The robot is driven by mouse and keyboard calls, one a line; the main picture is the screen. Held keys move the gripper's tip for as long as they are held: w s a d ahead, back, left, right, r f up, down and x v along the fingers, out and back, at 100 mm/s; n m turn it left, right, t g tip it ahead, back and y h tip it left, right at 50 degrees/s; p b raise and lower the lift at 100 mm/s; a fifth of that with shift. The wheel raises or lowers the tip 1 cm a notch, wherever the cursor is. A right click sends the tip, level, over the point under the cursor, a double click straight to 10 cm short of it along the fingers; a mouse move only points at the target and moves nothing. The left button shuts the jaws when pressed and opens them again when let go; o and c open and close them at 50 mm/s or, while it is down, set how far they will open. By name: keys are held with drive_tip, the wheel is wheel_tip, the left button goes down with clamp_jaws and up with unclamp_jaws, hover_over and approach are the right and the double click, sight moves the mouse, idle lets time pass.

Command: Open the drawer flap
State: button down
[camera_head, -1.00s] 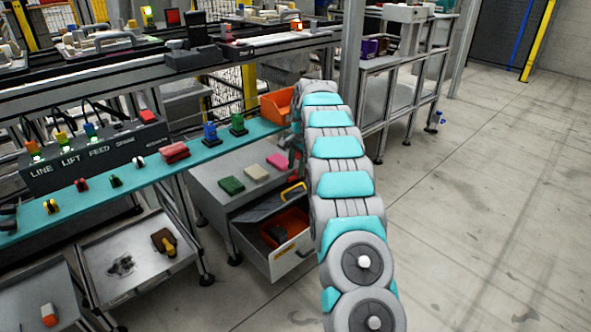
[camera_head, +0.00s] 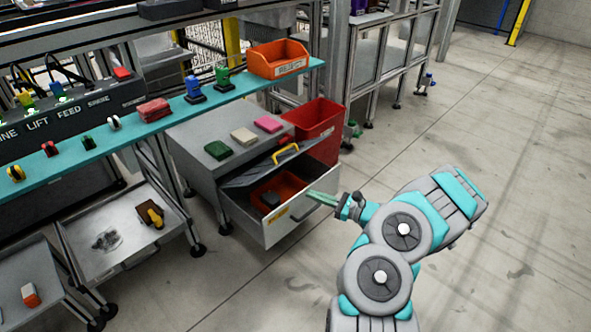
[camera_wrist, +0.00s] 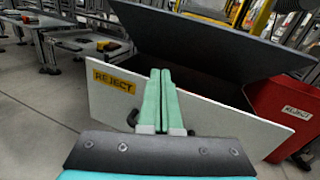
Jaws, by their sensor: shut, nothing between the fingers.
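The drawer (camera_head: 285,222) has a white front and stands pulled out of a grey cabinet. Its REJECT label shows in the wrist view (camera_wrist: 115,83). The dark grey flap (camera_head: 258,172) with a yellow handle (camera_head: 286,152) lies tilted over the drawer's rear part. In the wrist view the flap (camera_wrist: 210,42) rises at a slant behind the drawer front. An orange bin (camera_head: 292,184) with a dark item shows inside the drawer. My gripper (camera_head: 310,194) is shut and empty, by the front's upper right edge. Whether it touches the edge I cannot tell.
A red REJECT bin (camera_head: 325,122) stands right beside the cabinet. Green, cream and pink blocks lie on the cabinet top (camera_head: 190,128). A teal shelf (camera_head: 225,97) with an orange bin (camera_head: 278,60) runs above. The floor at right is clear.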

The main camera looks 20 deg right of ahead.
drive_tip(key=w+r+m+t+h+b, duration=0.1)
drive_tip(key=w+r+m+t+h, duration=0.3)
drive_tip(key=w, duration=0.7)
drive_tip(key=shift+a+r+m, duration=0.2)
drive_tip(key=shift+a+m, duration=0.1)
drive_tip(key=shift+m, duration=0.2)
drive_tip(key=shift+w+r, duration=0.1)
drive_tip(key=shift+w, duration=0.05)
